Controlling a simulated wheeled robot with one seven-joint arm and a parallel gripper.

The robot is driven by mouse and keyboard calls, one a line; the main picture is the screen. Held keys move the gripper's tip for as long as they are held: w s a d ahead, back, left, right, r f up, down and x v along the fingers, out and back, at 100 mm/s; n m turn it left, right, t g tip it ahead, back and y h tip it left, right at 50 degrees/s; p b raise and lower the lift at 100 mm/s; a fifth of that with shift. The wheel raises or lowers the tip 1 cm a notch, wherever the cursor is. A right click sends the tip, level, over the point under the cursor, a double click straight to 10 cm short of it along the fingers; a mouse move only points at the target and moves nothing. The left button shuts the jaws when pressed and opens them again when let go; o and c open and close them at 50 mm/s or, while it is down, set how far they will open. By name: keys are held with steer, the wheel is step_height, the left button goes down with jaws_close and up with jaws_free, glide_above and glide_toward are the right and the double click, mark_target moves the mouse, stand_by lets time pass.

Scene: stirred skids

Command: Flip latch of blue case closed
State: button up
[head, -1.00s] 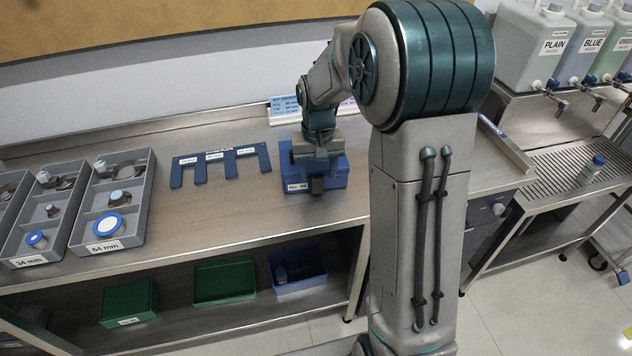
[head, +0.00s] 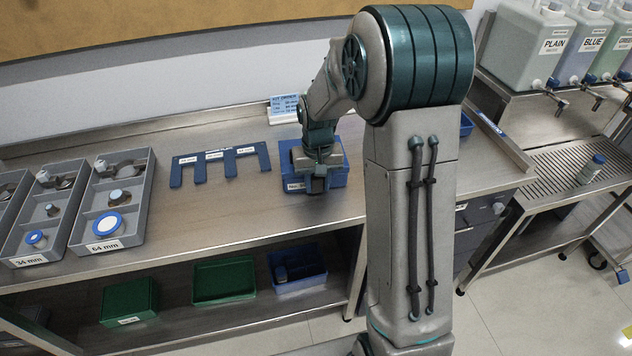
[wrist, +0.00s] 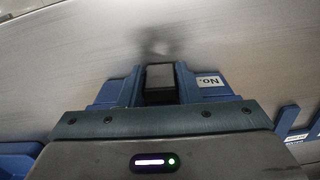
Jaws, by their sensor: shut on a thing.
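The blue case (head: 338,177) sits on the steel bench, with a white label on its front. In the head view my gripper (head: 317,183) is at the case's front side, and my wrist covers much of the case. In the wrist view the case (wrist: 208,95) shows upside down with its "No." label. My gripper (wrist: 160,85) is shut on the black latch (wrist: 160,76), one finger on each side of it. I cannot tell the latch's angle or whether it is closed.
A blue slotted gauge plate (head: 218,160) lies left of the case. Grey trays (head: 113,195) with metal parts stand farther left. Green bins (head: 224,281) and a blue divided bin (head: 298,272) are on the lower shelf. The bench front before the case is clear.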

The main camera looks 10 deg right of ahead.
steer(key=t+b, duration=0.1)
steer(key=b, duration=0.1)
steer(key=shift+f+b, duration=0.3)
steer(key=shift+b, duration=0.1)
steer(key=shift+w+r+t+b, duration=0.1)
steer(key=shift+t+b, duration=0.3)
steer(key=shift+b, duration=0.1)
steer(key=shift+r, duration=0.15)
steer(key=o, duration=1)
steer(key=r, duration=0.4)
steer(key=s+r, duration=0.1)
steer(key=r, duration=0.4)
steer(key=s+r, duration=0.1)
steer(key=r, duration=0.3)
steer(key=shift+s+a+r, duration=0.15)
steer(key=shift+s+r, duration=0.05)
steer(key=shift+r, duration=0.1)
